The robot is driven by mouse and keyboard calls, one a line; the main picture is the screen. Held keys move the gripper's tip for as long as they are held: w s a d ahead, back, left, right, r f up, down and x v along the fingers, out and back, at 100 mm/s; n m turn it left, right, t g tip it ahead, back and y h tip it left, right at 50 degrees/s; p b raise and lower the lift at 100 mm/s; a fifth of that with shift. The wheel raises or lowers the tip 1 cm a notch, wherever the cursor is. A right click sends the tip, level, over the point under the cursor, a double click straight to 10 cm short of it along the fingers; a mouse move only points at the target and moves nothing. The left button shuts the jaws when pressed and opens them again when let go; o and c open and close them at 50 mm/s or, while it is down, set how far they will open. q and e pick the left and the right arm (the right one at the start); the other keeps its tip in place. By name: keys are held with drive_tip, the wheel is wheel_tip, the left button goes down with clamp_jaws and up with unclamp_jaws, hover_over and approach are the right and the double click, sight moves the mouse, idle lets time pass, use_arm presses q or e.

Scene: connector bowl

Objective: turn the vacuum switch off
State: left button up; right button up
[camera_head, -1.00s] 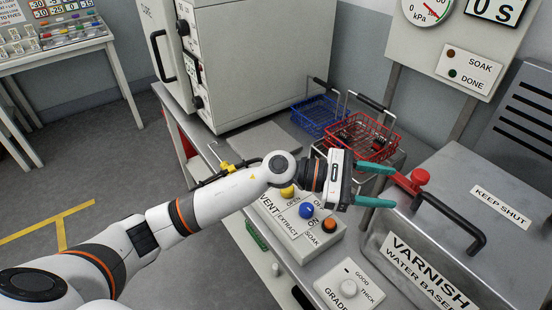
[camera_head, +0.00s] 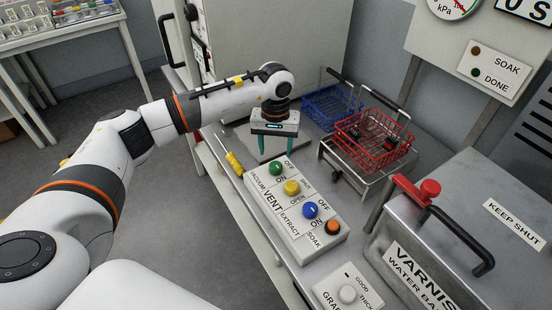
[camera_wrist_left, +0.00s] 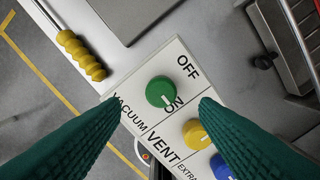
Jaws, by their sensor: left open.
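The vacuum switch is a round green knob (camera_head: 276,168) on the white control panel (camera_head: 332,240), near the panel's far left end. It also shows in the left wrist view (camera_wrist_left: 159,91), its white mark pointing toward the ON label (camera_wrist_left: 173,104); OFF (camera_wrist_left: 188,67) is printed on the far side. My left gripper (camera_head: 274,152) points down with its green fingers spread, above and just behind the knob in the head view. In the left wrist view the fingers (camera_wrist_left: 157,101) stand on either side of the knob, apart from it. My right gripper is not in view.
On the panel sit a yellow knob (camera_head: 291,187), a blue knob (camera_head: 310,210) and an orange button (camera_head: 333,227). A yellow ribbed handle (camera_head: 235,164) lies left of the panel. Red (camera_head: 374,141) and blue (camera_head: 331,107) wire baskets stand behind, and a lidded varnish tank (camera_head: 465,240) at right.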

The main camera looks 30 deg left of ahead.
sight(276, 165)
use_arm(q)
wheel_tip(276, 165, down, 6)
drive_tip(key=shift+f+p, duration=0.1)
drive_tip(key=shift+p, duration=0.5)
drive_tip(key=shift+c, duration=0.3)
drive_tip(key=c, duration=0.9)
